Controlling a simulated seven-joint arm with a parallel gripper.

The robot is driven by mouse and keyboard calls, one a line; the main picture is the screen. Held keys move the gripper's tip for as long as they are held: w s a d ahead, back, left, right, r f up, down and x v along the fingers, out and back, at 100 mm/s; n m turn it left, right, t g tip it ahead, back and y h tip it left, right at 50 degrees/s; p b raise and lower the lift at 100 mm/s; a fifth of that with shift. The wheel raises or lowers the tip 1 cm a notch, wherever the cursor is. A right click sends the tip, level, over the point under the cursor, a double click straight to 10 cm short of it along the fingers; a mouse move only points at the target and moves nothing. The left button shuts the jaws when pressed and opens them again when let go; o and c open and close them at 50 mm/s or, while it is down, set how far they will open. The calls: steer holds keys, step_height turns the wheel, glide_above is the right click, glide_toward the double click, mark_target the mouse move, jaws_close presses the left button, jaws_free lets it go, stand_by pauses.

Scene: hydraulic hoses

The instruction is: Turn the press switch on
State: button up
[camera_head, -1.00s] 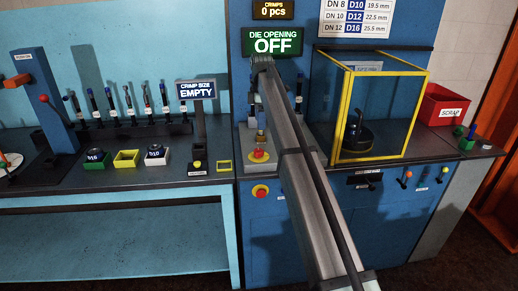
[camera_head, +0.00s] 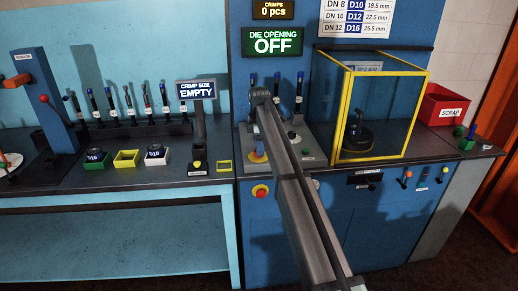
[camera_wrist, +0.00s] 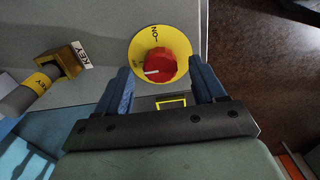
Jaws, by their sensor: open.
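The press switch is a red knob on a yellow disc (camera_wrist: 165,66) in the wrist view. A white mark on the knob points left; "ON" is printed near the disc's top. In the head view only part of the yellow disc (camera_head: 262,158) shows beside my gripper. My gripper (camera_wrist: 163,84) is open and empty. Its blue fingers are left and right of the knob, with the knob towards their tips. I cannot tell whether they touch it. The die opening display (camera_head: 272,41) reads OFF.
A brass key block (camera_wrist: 66,61) marked KEY is left of the switch in the wrist view. A red button (camera_head: 260,191) sits on the cabinet front. A yellow-framed guard (camera_head: 345,110) stands right of my arm. A crimp size display (camera_head: 196,89) reading EMPTY stands left.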

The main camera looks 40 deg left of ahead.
steer(key=shift+f, duration=0.7)
steer(key=c, duration=1.1)
